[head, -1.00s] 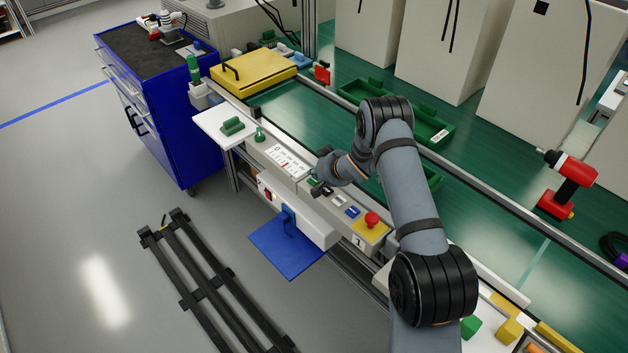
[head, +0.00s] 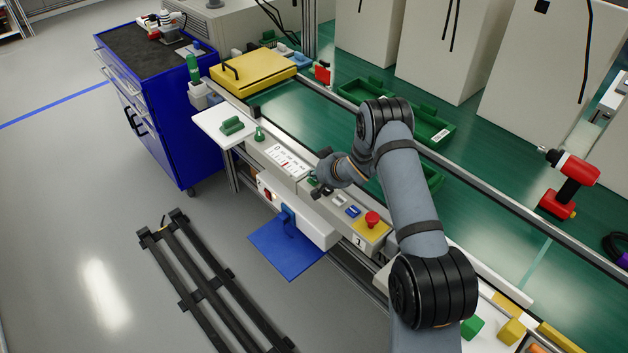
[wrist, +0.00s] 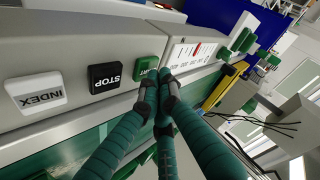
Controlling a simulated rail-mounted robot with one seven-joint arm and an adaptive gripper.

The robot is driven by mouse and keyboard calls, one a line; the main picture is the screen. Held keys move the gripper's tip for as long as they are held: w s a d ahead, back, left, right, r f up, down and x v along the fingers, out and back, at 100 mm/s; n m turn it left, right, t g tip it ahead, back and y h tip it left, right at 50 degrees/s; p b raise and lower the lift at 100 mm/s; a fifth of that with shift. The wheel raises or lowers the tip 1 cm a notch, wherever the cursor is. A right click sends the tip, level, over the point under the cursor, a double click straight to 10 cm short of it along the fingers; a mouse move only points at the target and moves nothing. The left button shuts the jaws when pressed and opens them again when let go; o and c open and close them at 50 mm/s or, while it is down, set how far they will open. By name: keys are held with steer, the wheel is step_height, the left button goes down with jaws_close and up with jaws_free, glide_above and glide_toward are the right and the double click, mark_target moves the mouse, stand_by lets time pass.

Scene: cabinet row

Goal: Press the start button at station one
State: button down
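The control panel marked 1 (head: 345,222) runs along the front of the bench. In the wrist view its green button (wrist: 149,69) has a partly hidden label and sits to the right of the black STOP button (wrist: 105,76) and the white INDEX button (wrist: 36,91). My gripper (wrist: 165,86) has its fingertips together with nothing between them. The tips overlap the lower right edge of the green button in the wrist view; I cannot tell whether they touch it. In the head view my gripper (head: 317,190) is over the panel and hides most of the green button.
A red mushroom button (head: 372,218) on a yellow base and a blue button (head: 353,211) sit right of my gripper. A scale plate (head: 284,160) lies to the left. Green trays (head: 425,125) and a red-black drill (head: 568,182) stand on the bench behind.

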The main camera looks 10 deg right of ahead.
mark_target(316, 181)
steer(key=shift+f+b, duration=0.3)
steer(key=shift+f, duration=0.05)
steer(key=shift+r, duration=0.1)
stand_by(0.4)
steer(key=shift+r+p, duration=0.6)
steer(key=shift+r, duration=0.15)
steer(key=shift+r, duration=0.15)
step_height(316, 181, up, 5)
steer(key=p, duration=0.4)
steer(key=shift+d, duration=0.15)
stand_by(0.5)
